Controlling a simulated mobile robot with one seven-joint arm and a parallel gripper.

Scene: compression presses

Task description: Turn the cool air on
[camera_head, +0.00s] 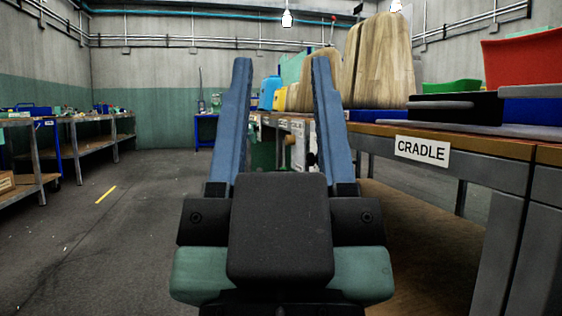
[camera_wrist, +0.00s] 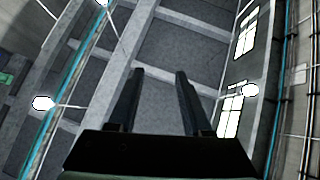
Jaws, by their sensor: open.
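My gripper (camera_head: 282,70) stands in the middle of the head view with its two blue fingers apart and nothing between them. In the wrist view my gripper (camera_wrist: 158,72) points up at the ceiling, its dark fingers spread and empty. I cannot make out any cool air control in either view.
A bench labelled CRADLE (camera_head: 422,150) runs along the right, bearing wooden chair shells (camera_head: 385,60), a red shell (camera_head: 525,62) and a green one (camera_head: 452,87). Metal benches (camera_head: 85,146) line the left.

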